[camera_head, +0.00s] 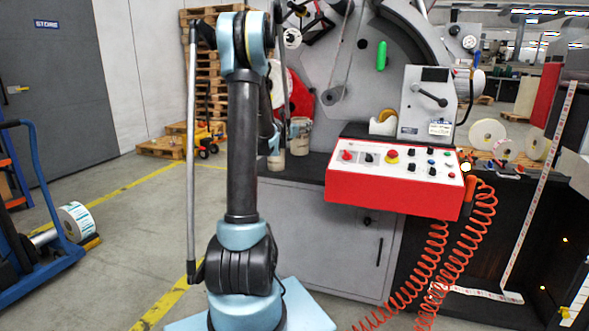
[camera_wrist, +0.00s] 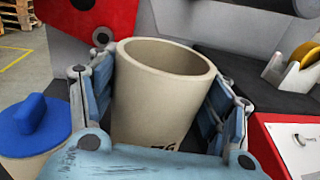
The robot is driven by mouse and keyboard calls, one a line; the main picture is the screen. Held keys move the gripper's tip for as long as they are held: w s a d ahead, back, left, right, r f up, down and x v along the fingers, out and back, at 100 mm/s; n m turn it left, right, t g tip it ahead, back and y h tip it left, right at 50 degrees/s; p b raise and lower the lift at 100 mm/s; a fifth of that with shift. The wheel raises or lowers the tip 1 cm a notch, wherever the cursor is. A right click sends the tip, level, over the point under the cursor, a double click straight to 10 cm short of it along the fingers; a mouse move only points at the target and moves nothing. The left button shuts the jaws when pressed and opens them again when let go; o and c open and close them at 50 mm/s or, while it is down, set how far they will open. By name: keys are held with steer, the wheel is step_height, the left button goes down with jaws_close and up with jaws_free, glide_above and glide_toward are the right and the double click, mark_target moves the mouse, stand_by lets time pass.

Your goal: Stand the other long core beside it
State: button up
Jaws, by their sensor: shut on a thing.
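A beige core (camera_wrist: 155,105), a thick-walled open tube with dark print low on its side, stands upright between the fingers of my gripper (camera_wrist: 163,62). The fingers are shut on its outside, one on each side. In the head view the held core (camera_head: 299,146) shows small behind my arm, over the dark worktop; I cannot tell whether its base touches. A second beige round piece (camera_wrist: 30,165), with a blue knobbed disc on top, is at lower left in the wrist view, close beside the left finger. Another beige cylinder (camera_head: 276,162) shows at the worktop's left end.
A red control panel (camera_head: 395,183) is right of the worktop (camera_head: 310,170), with a coiled orange hose (camera_head: 435,260) below it. A grey machine with a red disc rises behind. A blue cart (camera_head: 35,180) is on the left. The floor by the yellow line is clear.

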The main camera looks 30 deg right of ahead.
step_height(320, 180, down, 10)
stand_by(0.7)
steer(key=o, duration=1.5)
steer(key=shift+o, duration=0.2)
steer(key=shift+r, duration=0.15)
